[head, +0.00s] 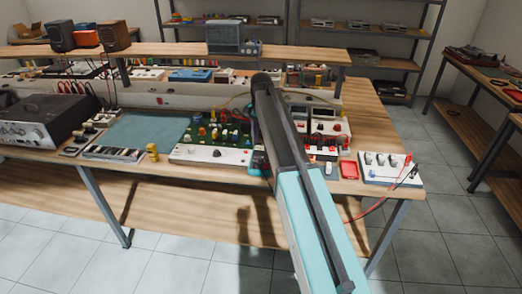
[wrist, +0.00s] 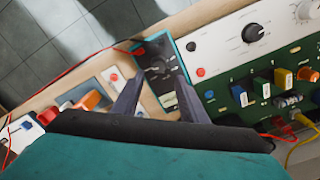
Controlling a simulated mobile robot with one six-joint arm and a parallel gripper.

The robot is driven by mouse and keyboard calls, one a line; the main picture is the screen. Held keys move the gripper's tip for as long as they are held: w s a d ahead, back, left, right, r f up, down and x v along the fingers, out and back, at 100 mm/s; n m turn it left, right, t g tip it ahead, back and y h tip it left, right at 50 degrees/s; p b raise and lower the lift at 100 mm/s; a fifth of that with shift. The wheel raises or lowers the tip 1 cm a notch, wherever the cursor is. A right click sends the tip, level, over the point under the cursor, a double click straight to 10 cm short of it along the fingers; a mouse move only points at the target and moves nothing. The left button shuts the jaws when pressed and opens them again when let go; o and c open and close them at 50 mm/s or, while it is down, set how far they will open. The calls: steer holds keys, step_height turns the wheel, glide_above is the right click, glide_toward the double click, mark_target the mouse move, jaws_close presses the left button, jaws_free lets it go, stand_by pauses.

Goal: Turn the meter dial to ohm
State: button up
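The meter (wrist: 172,50) is a dark box with a teal edge, lying on the bench, in the wrist view at top centre. Its dark dial (wrist: 157,67) shows small on the face; the pointer's setting is too small to read. My gripper (wrist: 158,97) has its two dark fingers spread apart with the meter's face showing between them, and nothing is held. I cannot tell whether the fingers touch the meter. In the head view a teal bit of the meter (head: 257,164) shows left of my arm, which hides the rest and the gripper.
Left of the meter in the head view is a green circuit board unit (head: 215,140) with knobs on a white panel (head: 205,155). A red lead crosses near the meter in the wrist view.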

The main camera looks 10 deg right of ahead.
step_height(320, 180, up, 8)
steer(key=b, duration=0.1)
stand_by(0.4)
steer(key=shift+s+f, duration=0.1)
steer(key=shift+f, duration=0.1)
